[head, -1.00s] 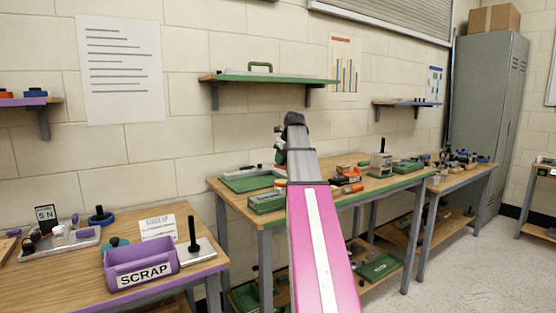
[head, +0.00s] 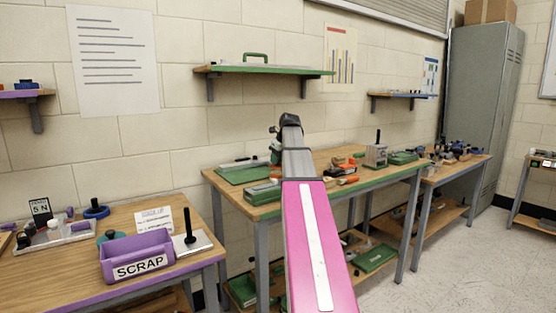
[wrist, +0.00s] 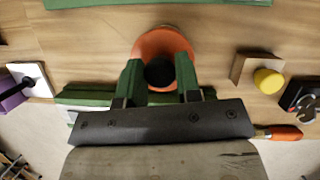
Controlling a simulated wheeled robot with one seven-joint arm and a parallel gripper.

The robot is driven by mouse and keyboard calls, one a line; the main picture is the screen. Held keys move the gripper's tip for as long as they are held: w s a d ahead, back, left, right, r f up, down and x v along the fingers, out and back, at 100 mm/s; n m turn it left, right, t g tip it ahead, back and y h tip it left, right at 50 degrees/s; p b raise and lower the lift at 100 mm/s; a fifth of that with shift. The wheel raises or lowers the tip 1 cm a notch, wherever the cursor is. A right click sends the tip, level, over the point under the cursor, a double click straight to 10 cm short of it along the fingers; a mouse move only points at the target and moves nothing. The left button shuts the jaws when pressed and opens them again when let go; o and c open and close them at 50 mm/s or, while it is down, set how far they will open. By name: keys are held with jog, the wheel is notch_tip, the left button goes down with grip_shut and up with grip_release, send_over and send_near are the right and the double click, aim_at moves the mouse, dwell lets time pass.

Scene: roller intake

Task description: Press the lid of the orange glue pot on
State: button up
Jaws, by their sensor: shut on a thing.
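In the wrist view an orange round pot or lid (wrist: 160,43) sits on the wooden bench top, with a black knob (wrist: 159,72) at its near side. My gripper (wrist: 160,76) has its two green fingers on either side of the black knob, shut on it. Whether the lid is seated on the pot cannot be told from this angle. In the head view my arm covers most of the spot, and the pot is not clearly seen there.
In the wrist view a wooden block with a yellow knob (wrist: 268,82) and an orange-handled tool (wrist: 284,132) lie to the right.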

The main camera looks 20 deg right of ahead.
jog(key=shift+f, duration=1.35)
dwell(1.6)
jog(key=o, duration=1)
jog(key=v, duration=1)
jog(key=shift+s+d+r, duration=0.1)
jog(key=shift+r, duration=0.3)
